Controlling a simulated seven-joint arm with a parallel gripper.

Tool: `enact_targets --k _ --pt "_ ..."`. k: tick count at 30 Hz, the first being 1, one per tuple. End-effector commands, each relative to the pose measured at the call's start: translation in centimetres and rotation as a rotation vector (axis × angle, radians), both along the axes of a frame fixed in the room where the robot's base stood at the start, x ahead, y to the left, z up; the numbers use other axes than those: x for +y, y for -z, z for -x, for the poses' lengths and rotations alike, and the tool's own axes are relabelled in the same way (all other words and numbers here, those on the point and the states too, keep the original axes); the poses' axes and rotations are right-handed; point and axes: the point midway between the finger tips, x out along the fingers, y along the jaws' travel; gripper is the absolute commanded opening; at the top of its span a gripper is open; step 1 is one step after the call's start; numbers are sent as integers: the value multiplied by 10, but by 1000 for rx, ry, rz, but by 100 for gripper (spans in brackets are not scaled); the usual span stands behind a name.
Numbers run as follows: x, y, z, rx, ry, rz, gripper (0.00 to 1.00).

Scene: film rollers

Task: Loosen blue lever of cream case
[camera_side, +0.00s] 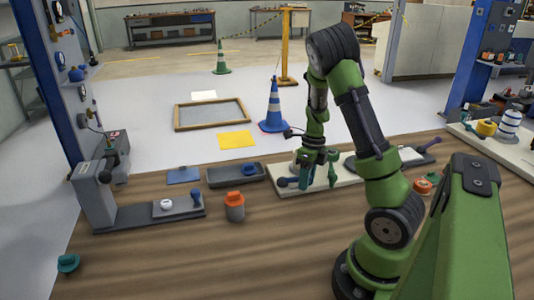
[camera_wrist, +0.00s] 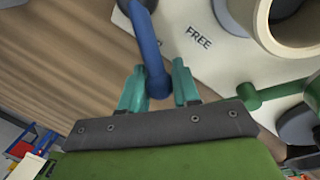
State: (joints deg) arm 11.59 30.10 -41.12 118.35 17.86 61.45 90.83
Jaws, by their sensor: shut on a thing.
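The cream case shows in the wrist view as a pale plate (camera_wrist: 205,62) with the word FREE on it and a thick round cream ring (camera_wrist: 262,25). Its blue lever (camera_wrist: 150,45) runs down from the top edge and ends in a round blue knob. My gripper (camera_wrist: 159,86) has its two teal fingers on either side of this knob and is shut on it. In the side view my gripper (camera_side: 307,178) is low over the cream base plate (camera_side: 345,178), and a dark blue lever end (camera_side: 287,182) shows at its left. The arm partly hides the case.
A green lever (camera_wrist: 260,97) sits close to the right finger in the wrist view. In the side view, an orange-topped grey jar (camera_side: 235,208) and a dark tray (camera_side: 222,177) stand left of the plate. The front wood is mostly clear.

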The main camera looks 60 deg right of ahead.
Motion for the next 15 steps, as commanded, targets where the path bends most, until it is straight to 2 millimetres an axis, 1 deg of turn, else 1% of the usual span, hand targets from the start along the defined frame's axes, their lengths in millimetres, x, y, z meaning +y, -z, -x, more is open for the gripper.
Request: enact_targets --k 6,15 --pt "-10 -1 -2 -1 -116 2 0" --pt "-14 -1 -4 -1 -187 2 0"
